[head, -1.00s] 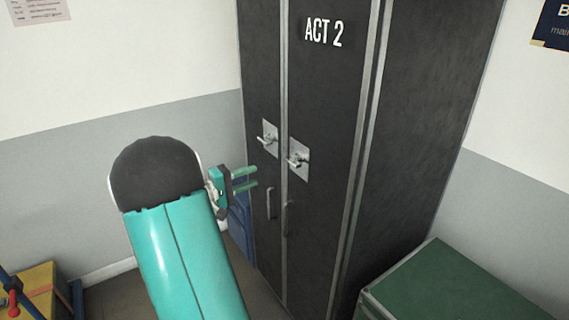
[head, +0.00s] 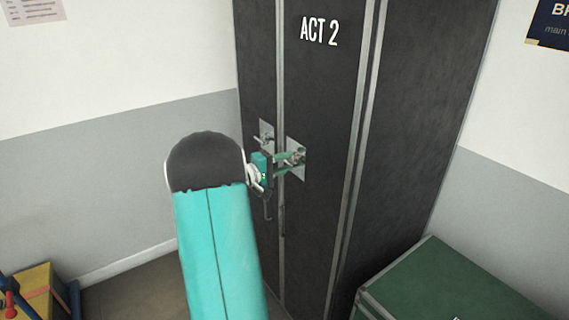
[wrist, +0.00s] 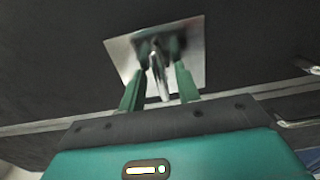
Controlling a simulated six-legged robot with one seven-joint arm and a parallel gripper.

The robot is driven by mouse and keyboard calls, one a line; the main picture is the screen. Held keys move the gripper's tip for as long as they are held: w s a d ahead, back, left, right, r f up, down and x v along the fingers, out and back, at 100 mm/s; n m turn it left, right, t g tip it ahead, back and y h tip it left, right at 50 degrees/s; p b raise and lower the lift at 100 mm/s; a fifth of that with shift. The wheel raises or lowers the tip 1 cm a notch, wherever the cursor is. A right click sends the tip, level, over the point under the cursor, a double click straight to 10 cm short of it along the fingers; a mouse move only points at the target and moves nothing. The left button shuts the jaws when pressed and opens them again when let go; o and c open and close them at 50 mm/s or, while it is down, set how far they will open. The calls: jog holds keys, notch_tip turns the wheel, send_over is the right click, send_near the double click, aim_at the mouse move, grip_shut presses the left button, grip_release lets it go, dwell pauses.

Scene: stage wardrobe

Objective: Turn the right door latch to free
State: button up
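The right door latch is a metal lever on a square silver plate (head: 297,145) on the right door of the black ACT 2 wardrobe (head: 330,100). My gripper (head: 288,163) is at this latch, its green fingers reaching over the plate. In the wrist view, the lever (wrist: 158,76) stands between my two fingers (wrist: 160,85), with a gap visible on each side. The fingers are open and not closed on it. The lever's base is partly shaded near the fingertips.
Door pull handles (wrist: 295,122) show at the wrist view's right edge. A green case (head: 450,285) stands at the wardrobe's lower right. A yellow box (head: 40,290) with blue and red parts is at lower left. The floor between is clear.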

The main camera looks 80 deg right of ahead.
jog(key=c, duration=0.7)
jog(key=shift+n, duration=0.4)
jog(key=n, duration=0.2)
jog(key=shift+w+n, duration=0.15)
jog(key=shift+n, duration=0.25)
jog(key=n, duration=1.4)
jog(key=shift+n, duration=0.3)
